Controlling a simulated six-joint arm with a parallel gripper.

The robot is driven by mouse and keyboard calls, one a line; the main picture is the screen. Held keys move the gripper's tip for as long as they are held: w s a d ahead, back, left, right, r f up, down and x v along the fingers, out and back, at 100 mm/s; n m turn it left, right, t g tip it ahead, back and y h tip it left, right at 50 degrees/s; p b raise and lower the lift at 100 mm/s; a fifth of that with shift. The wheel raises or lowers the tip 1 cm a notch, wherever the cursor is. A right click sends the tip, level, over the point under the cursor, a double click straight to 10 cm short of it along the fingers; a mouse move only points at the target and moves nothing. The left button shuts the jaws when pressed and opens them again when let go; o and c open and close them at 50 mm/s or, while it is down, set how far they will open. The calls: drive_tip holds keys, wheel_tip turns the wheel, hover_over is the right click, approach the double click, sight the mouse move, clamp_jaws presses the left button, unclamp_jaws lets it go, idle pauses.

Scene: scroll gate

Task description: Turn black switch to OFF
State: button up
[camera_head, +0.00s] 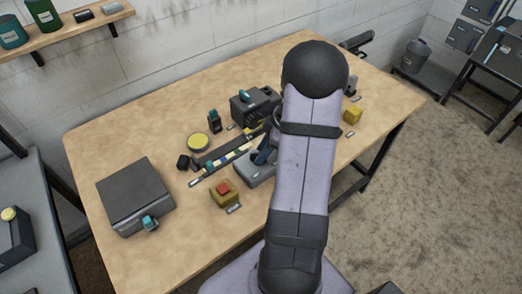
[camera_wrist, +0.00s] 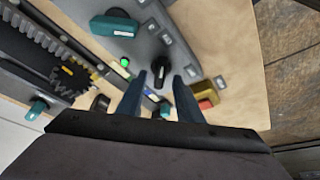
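In the wrist view, the black switch (camera_wrist: 157,72) is a small dark knob with a pale pointer line, on a grey panel (camera_wrist: 154,45). My gripper (camera_wrist: 160,77) is open. Its two dark fingers point at the panel, and the switch shows in the gap between their tips. I see space on both sides of the switch, and I cannot tell how far the tips are from the panel. The switch's labels are too small to read.
A large teal knob (camera_wrist: 114,24) and a lit green lamp (camera_wrist: 125,62) are near the switch. A yellow box with a red button (camera_wrist: 206,102) lies right of the fingers. A toothed mechanism (camera_wrist: 55,75) is at left. The table's front left (camera_head: 120,255) is clear.

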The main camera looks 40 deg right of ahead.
drive_tip(key=shift+w+a+f, duration=0.15)
drive_tip(key=shift+a+f, duration=0.05)
drive_tip(key=shift+f, duration=0.4)
drive_tip(key=shift+c, duration=0.6)
clamp_jaws()
